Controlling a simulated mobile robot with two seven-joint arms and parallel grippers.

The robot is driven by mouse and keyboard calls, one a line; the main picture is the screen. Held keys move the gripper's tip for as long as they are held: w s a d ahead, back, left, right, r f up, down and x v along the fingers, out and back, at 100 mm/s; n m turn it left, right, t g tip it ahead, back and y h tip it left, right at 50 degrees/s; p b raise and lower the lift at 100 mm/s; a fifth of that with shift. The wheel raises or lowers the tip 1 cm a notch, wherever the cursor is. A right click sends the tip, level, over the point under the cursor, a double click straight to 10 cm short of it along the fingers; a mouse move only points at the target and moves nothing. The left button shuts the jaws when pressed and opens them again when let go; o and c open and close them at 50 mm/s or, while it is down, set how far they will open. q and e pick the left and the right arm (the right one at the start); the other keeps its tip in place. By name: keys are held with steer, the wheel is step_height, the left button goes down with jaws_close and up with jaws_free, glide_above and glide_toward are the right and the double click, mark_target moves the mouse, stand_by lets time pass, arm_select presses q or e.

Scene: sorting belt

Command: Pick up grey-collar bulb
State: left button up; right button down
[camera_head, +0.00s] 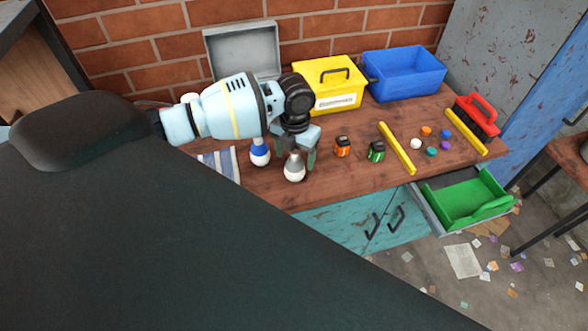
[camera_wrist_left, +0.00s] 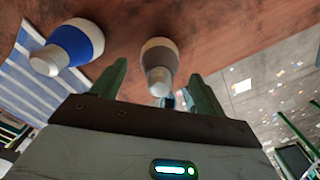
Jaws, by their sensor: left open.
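The grey-collar bulb (camera_head: 294,167) stands on the wooden table near its front edge, with a white globe and a grey upper part. It also shows in the left wrist view (camera_wrist_left: 160,58), between and beyond the two fingertips. My left gripper (camera_head: 301,152) is open right at the bulb, with a finger close on its right; the head view does not show whether they touch. In the left wrist view my left gripper (camera_wrist_left: 160,80) has its fingers apart on either side of the bulb. A blue-collar bulb (camera_head: 260,153) stands just to the left. My right gripper is not in view.
A blue-and-white striped cloth (camera_head: 222,164) lies left of the bulbs. An orange jar (camera_head: 342,147) and a green jar (camera_head: 376,152) stand to the right, before a yellow bar (camera_head: 397,149). A yellow toolbox (camera_head: 336,96) and blue bin (camera_head: 403,86) stand behind. An open drawer holds a green tray (camera_head: 467,215).

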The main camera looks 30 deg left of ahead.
arm_select(q)
step_height(320, 180, down, 2)
steer(key=shift+f, duration=0.1)
steer(key=c, duration=1.1)
steer(key=shift+r, duration=0.25)
steer(key=shift+r, duration=0.7)
steer(key=shift+s+d+r, duration=0.1)
steer(key=shift+d+r, duration=0.05)
steer(key=shift+r, duration=0.35)
steer(key=shift+s+d+r, duration=0.1)
steer(key=shift+d+r, duration=0.05)
steer(key=shift+r, duration=0.3)
steer(key=s+d, duration=0.2)
steer(key=d, duration=0.2)
steer(key=s+d+r, duration=0.1)
steer(key=s+d, duration=0.1)
steer(key=d, duration=0.3)
steer(key=s+d, duration=0.2)
steer(key=d, duration=0.2)
steer(key=shift+s+d+r+b, duration=0.2)
steer(key=shift+d+b, duration=0.2)
